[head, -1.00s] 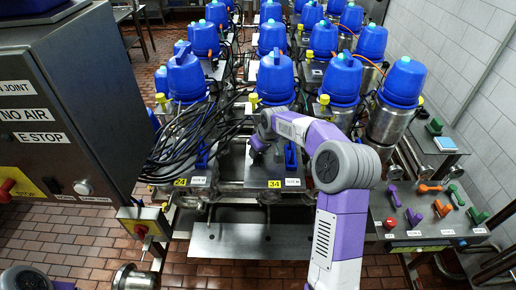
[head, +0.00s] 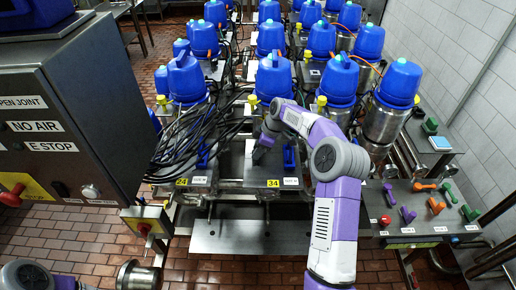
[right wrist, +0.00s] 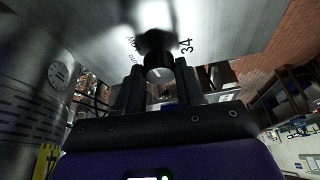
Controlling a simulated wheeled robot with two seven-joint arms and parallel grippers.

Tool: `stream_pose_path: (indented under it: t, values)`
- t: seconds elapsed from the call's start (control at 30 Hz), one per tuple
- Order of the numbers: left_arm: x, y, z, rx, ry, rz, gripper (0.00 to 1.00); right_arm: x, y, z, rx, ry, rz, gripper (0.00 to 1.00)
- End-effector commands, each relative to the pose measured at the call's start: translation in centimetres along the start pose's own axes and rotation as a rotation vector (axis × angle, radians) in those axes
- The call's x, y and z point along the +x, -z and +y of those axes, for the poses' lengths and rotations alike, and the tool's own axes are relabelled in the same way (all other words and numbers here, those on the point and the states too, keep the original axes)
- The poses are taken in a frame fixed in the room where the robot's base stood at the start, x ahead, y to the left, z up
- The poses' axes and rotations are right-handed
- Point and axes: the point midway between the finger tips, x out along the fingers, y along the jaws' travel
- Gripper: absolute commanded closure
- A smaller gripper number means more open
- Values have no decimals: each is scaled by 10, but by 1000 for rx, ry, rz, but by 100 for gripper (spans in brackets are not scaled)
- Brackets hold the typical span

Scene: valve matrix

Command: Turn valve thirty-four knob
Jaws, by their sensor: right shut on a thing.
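The valve thirty-four station shows in the head view by its yellow label 34 (head: 273,183) on a steel plate. My right gripper (head: 259,154) is down at this plate, just behind the label, and it hides the knob there. In the right wrist view my right gripper (right wrist: 158,82) has a dark finger on each side of a round black knob (right wrist: 158,68) with a pale line on its face. It is shut on this knob. The printed number 34 (right wrist: 187,45) shows beside it. My left gripper is not in view.
Blue-topped valves (head: 275,78) stand in rows behind the plate. Black cables (head: 185,140) run on the left. A blue lever (head: 289,155) is close to the right of my gripper. A control cabinet (head: 75,75) stands at left, a panel of coloured handles (head: 415,215) at right.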

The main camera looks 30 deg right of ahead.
Motion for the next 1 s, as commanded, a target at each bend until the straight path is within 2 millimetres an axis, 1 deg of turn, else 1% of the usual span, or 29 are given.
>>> stream_pose_path:
  t: [0.27,0.67,0.7,0.83,1.0]
  values:
    - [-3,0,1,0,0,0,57,-1,0,1,-53,18,0,93]
    - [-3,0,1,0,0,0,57,-1,0,1,-57,19,-1,93]
    - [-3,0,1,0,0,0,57,-1,0,1,-57,19,-1,58]
    - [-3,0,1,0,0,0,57,-1,0,1,-57,20,-1,38]
    - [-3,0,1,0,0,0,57,0,0,1,-57,21,-1,37]
